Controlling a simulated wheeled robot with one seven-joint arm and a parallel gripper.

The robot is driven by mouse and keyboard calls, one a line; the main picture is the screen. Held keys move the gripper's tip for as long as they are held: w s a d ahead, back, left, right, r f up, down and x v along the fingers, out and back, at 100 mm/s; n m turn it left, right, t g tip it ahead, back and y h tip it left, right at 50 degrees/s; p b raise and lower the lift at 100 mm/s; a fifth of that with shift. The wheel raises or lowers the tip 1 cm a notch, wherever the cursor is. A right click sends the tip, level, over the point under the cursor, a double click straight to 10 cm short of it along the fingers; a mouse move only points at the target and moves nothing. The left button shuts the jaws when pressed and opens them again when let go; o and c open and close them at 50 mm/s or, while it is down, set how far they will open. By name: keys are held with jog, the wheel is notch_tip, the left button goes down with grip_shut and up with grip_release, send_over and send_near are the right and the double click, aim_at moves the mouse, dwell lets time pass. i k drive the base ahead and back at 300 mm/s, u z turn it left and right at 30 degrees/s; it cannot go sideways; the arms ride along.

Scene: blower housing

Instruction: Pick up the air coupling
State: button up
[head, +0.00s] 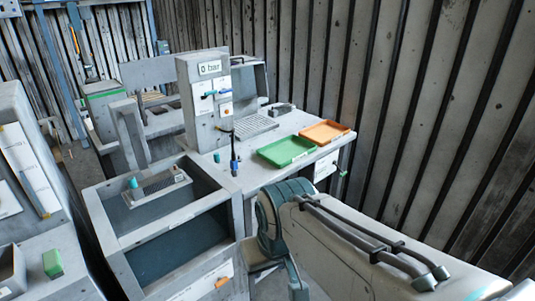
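I cannot tell for sure which thing is the air coupling. A slim dark piece with a blue lower part (234,160) stands upright or hangs at the front of the grey post, and it may be the coupling. The grey post (199,118) carries a "0 bar" display (210,68) and a blue lever-like part (215,94). A small teal piece (217,158) is on the bench just left of the dark piece. My arm fills the lower right, apart from these things in the picture. My gripper is not visible.
A green tray (286,151) and an orange tray (325,132) sit on the grey bench (310,119). A deep open grey bin (122,243) stands in front, with a slotted block (158,187) at its back. A ribbed wall (410,100) closes the right side.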

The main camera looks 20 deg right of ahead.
aim_at(234, 165)
jog(key=z, duration=0.45)
jog(key=i, duration=1.35)
jog(key=u, duration=0.5)
